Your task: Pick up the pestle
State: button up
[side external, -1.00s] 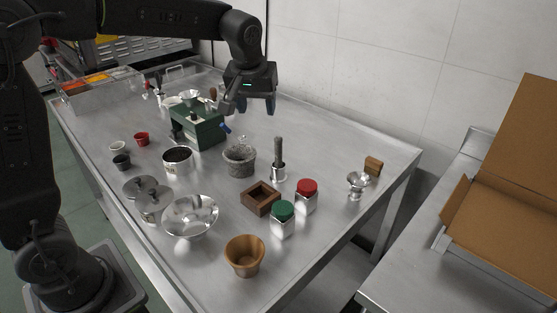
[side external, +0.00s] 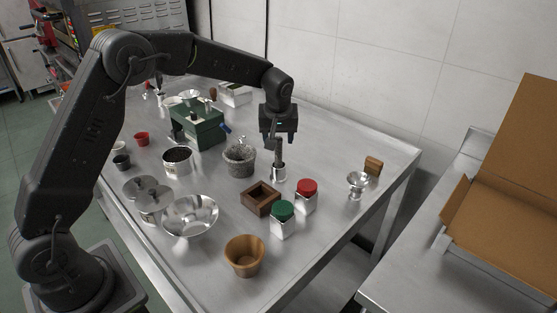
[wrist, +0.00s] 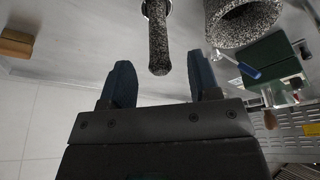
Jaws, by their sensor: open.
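The pestle (side external: 279,155) is grey speckled stone and stands upright in a small shiny metal cup (side external: 278,175). My gripper (side external: 278,143) is right above and around the level of the pestle's top in the side view, pointing down. In the wrist view the gripper (wrist: 161,72) is open, and the pestle (wrist: 159,42) shows between its two blue-black fingertips with a gap on both sides. I cannot tell how deep the pestle is between the fingers. The pestle's lower end is hidden in the cup.
A grey stone mortar (side external: 239,162) stands left of the cup. A wooden box (side external: 261,197), a red-lidded jar (side external: 306,195) and a green-lidded jar (side external: 283,218) stand in front. A green machine (side external: 197,128) is behind left. The table right of the cup is mostly clear.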

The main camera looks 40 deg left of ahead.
aim_at(279, 146)
jog(key=shift+w+x, duration=0.2)
jog(key=shift+x, duration=2.45)
jog(key=shift+a+r, duration=0.1)
jog(key=shift+a, duration=0.05)
jog(key=shift+c, duration=0.5)
grip_shut()
jog(key=shift+r, duration=0.1)
